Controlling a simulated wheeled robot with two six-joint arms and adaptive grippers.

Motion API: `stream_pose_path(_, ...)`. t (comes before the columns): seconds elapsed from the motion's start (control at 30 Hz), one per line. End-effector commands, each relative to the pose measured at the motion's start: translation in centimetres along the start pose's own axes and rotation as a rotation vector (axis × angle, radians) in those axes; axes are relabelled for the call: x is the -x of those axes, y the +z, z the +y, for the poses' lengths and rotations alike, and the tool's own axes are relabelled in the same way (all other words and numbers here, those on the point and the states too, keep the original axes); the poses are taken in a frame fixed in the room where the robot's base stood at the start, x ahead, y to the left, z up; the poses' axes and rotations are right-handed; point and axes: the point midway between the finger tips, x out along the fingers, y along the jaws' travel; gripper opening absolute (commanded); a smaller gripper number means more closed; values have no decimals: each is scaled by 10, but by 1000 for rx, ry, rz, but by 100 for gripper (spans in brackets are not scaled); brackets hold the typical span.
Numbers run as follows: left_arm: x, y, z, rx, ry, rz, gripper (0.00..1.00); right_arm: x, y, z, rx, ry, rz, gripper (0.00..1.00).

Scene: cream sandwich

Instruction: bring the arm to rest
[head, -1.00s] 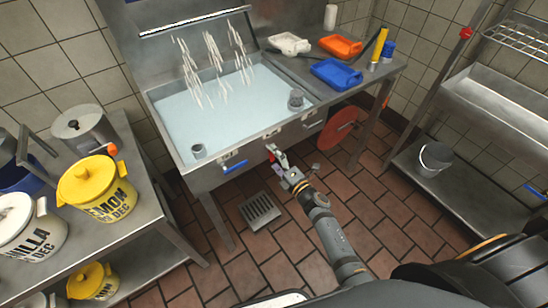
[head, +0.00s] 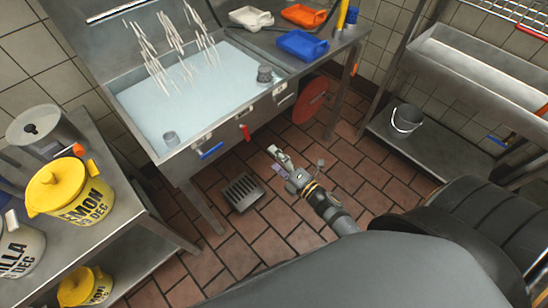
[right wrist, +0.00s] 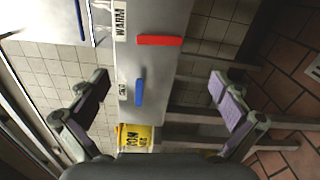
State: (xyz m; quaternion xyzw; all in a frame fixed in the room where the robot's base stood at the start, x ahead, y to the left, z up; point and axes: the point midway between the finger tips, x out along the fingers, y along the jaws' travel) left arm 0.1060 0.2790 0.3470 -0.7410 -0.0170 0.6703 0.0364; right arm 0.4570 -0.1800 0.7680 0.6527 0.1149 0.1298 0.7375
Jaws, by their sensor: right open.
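My right gripper (head: 292,166) is in front of the sink at the end of my arm, above the tiled floor. In the right wrist view the same gripper (right wrist: 158,88) has its two purple-padded fingers wide apart, with nothing between them. The red handle (head: 245,132) and the blue handle (head: 210,151) stick out from the sink's front panel, apart from the gripper. In the right wrist view the red handle (right wrist: 160,41) and blue handle (right wrist: 139,93) lie beyond the fingers. My left gripper is not in view.
The metal sink (head: 150,140) holds pale blue liquid, with white streaks above it. A yellow lemon pot (head: 62,187) stands on the left table. A floor drain (head: 242,192) lies below. A grey bucket (head: 406,118) sits on the right shelf. The floor around the gripper is clear.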

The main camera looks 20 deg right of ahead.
Motion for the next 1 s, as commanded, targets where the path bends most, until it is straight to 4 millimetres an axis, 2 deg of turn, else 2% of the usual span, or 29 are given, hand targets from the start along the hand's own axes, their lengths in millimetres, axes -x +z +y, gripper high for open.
stream_pose_path(0.47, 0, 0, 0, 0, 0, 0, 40, 0, 0, -2, -6, -5, -2, 100)
stream_pose_path(0.57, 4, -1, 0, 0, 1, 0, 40, 4, 6, -25, -86, -62, -34, 100)
stream_pose_path(0.67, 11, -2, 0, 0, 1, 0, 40, 21, 16, -84, -289, -203, -128, 100)
stream_pose_path(0.7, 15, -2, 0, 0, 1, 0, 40, 34, 20, -115, -397, -276, -186, 100)
stream_pose_path(0.77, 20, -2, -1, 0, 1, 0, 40, 59, 22, -163, -566, -388, -288, 100)
stream_pose_path(0.8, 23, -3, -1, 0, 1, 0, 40, 79, 22, -193, -674, -459, -362, 100)
stream_pose_path(0.87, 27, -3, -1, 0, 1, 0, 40, 112, 17, -235, -828, -561, -481, 100)
stream_pose_path(0.9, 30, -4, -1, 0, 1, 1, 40, 138, 12, -261, -926, -626, -567, 100)
stream_pose_path(0.97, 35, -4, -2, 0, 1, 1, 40, 178, 1, -294, -1064, -718, -705, 100)
stream_pose_path(1.0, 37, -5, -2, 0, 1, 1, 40, 206, -8, -312, -1148, -774, -801, 100)
